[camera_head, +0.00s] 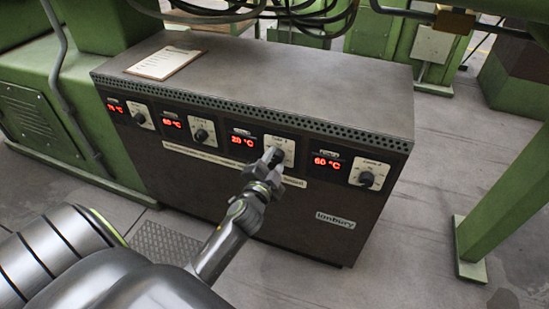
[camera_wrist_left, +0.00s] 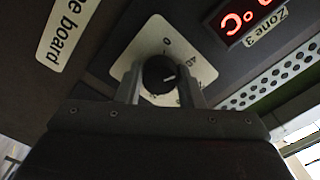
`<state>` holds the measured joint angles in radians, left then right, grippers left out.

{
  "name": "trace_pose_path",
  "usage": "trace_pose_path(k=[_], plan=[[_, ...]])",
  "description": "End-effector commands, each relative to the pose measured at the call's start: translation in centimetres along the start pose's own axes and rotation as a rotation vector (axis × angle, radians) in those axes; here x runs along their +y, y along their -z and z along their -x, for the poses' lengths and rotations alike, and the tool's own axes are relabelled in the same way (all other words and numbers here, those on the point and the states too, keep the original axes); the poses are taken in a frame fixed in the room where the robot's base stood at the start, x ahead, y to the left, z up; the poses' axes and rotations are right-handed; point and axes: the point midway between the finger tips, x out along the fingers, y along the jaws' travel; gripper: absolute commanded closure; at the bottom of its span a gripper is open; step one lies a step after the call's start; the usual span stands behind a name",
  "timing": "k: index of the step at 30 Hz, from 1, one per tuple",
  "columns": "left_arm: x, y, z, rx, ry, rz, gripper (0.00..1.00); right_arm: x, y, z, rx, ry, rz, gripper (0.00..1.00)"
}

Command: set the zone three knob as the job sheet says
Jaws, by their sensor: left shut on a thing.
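The zone three knob (camera_wrist_left: 157,72) is a round black knob with a white pointer line, on a pale square dial plate (camera_wrist_left: 150,43). In the head view it is the third knob from the left on the brown cabinet, mostly hidden by my left gripper (camera_head: 272,160). The left wrist view shows the two fingers (camera_wrist_left: 163,84) on either side of the knob, shut on it. The red zone three display (camera_head: 243,141) seems to read 20 °C. The job sheet (camera_head: 165,62) lies on top of the cabinet at the left; its writing is too small to read. My right gripper is not in view.
Other knobs sit along the same front, two to the left (camera_head: 201,135) and one to the right (camera_head: 366,178), each beside a red display. Green machinery stands left and right. Hoses (camera_head: 290,12) hang behind the cabinet.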

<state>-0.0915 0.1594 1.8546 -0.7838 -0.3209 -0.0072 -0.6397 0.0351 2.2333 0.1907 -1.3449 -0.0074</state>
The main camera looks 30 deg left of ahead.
Motion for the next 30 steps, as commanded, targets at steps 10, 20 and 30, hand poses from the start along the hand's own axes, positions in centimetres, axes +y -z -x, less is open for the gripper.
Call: trace_pose_path(k=[10,20,30], plan=[[-0.04,0.05,0.0,0.001,0.0,-0.107,0.89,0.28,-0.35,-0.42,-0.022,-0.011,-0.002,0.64],[0.0,0.03,0.0,0.001,0.0,-0.119,0.89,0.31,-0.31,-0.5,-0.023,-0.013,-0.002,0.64],[-0.01,0.03,0.0,0.001,0.0,-0.118,0.44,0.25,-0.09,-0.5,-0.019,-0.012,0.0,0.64]])
